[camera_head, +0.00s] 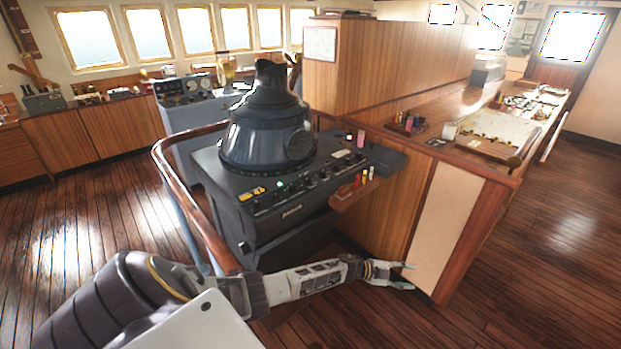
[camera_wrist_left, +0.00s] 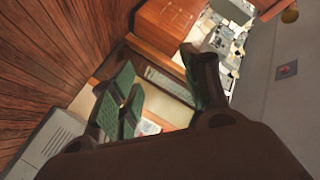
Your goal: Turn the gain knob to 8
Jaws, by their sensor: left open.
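The dark radar console (camera_head: 250,240) with a conical hood (camera_head: 268,130) stands at the centre of the head view. A row of small dark knobs (camera_head: 311,181) runs along its sloping front panel, with a green light and yellow labels at the left end. The lettering is too small to tell which knob is gain or where it points. My left gripper (camera_head: 410,275) is open and empty, low in front of the wooden cabinet and to the right of and below the panel. Its two green-padded fingers also show spread in the left wrist view (camera_wrist_left: 163,92). My right gripper does not show.
A curved wooden handrail (camera_head: 165,150) runs around the console's left side. A small wooden shelf (camera_head: 352,192) with coloured markers juts out at the panel's right end. A wooden partition and chart table (camera_head: 500,165) stand to the right. The floor at right is clear.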

